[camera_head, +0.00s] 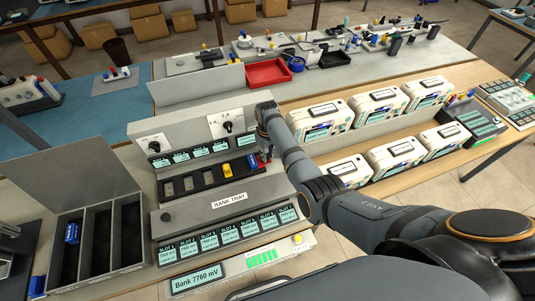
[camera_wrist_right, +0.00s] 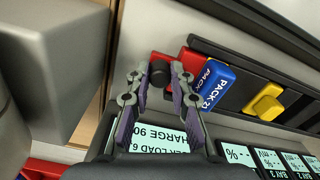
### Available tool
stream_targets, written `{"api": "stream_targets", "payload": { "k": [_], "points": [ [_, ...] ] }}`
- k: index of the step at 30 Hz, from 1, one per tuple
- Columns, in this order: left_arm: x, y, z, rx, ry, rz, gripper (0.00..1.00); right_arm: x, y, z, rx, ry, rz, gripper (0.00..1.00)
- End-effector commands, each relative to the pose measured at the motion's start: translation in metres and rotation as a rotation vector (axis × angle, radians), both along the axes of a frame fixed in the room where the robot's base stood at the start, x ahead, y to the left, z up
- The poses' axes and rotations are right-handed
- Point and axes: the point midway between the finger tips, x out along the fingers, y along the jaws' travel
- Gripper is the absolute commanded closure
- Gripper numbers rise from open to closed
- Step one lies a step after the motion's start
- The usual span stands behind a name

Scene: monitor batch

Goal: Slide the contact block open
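The contact block (camera_wrist_right: 190,60) looks like a red block with a black round knob (camera_wrist_right: 160,74), at the right end of the black bank tray (camera_head: 207,182). My right gripper (camera_wrist_right: 159,72) is open at the block, with the knob between its fingertips. Gaps seem to show beside the knob; contact is unclear. A blue pack (camera_wrist_right: 212,84) sits in the tray close beside the block. It also shows in the head view (camera_head: 253,162). In the head view my right gripper (camera_head: 264,158) covers most of the block. My left gripper is not in view.
A yellow piece (camera_wrist_right: 265,101) sits beside the blue pack; the tray's left slots look empty. Small displays line the console above and below. A dark divided bin (camera_head: 100,235) holding a blue pack stands left. White devices (camera_head: 320,120) stand right.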

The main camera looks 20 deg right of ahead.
Motion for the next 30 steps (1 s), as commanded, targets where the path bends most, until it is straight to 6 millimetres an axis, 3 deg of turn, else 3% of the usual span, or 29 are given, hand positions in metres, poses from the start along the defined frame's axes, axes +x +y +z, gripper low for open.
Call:
{"api": "stream_targets", "payload": {
  "k": [3,12,18,26,27,30],
  "points": [
    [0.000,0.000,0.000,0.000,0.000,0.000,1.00,0.000,0.000,0.000,0.000,0.000,0.000,1.00],
    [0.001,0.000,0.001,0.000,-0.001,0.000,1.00,0.000,0.000,0.001,0.000,0.001,0.000,1.00],
    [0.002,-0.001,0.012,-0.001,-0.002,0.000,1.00,0.001,-0.020,0.003,-0.002,0.002,-0.002,1.00],
    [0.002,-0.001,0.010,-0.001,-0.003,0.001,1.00,0.001,-0.021,0.001,-0.001,0.000,0.000,1.00],
    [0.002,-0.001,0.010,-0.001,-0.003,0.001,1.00,0.002,-0.021,0.001,-0.001,-0.001,0.000,0.74],
    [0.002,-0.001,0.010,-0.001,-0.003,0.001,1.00,0.002,-0.021,0.001,-0.001,0.000,0.000,0.60]
  ]
}}
